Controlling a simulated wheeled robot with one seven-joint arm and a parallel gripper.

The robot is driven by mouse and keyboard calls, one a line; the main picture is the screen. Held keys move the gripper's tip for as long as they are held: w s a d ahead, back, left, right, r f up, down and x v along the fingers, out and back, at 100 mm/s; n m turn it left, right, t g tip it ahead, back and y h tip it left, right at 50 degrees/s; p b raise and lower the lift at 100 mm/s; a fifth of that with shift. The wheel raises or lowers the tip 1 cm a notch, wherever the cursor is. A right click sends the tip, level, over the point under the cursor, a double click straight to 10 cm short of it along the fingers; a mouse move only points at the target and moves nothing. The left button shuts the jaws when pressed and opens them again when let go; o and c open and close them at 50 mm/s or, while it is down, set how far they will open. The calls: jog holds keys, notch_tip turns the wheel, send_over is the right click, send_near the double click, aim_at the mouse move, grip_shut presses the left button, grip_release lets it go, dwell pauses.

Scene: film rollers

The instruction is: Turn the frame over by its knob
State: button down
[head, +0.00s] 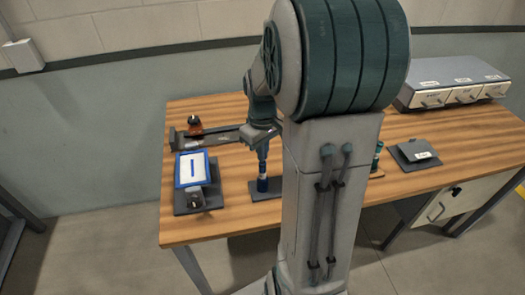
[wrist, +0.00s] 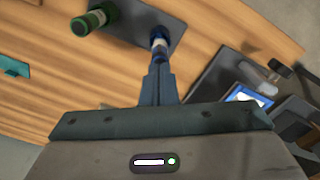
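The blue-rimmed frame with a white panel (head: 191,168) lies on a dark base at the left of the table. A small grey knob-like part (head: 197,198) shows at its near end. In the wrist view the frame (wrist: 246,95) is at the right, partly hidden by my gripper body, with the knob-like part (wrist: 279,68) beyond it. My gripper (head: 262,160) points down right of the frame, apart from it. Its fingers (wrist: 158,68) are close together at the top of a blue-and-white roller (head: 262,184). I cannot tell whether they grip it.
The roller stands on a dark plate (head: 274,196), beside a green roller (wrist: 89,22) in the wrist view. A dark rail-like fixture (head: 210,137) lies behind the frame. A drawer unit (head: 455,80) and dark pad (head: 413,155) are at right. Bare wood separates frame and plate.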

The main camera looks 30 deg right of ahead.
jog(key=shift+f+b, duration=0.5)
jog(key=shift+f, duration=0.15)
dwell(0.9)
jog(key=shift+r, duration=0.15)
dwell(0.3)
notch_tip(320, 180, up, 8)
jog(key=p, duration=0.6)
dwell(0.6)
jog(key=s+a+r+m+t, duration=0.2)
jog(key=s+a+r, duration=0.4)
jog(key=s+a, duration=0.6)
jog(key=shift+s+r+m+t, duration=0.4)
jog(key=shift+t, duration=0.3)
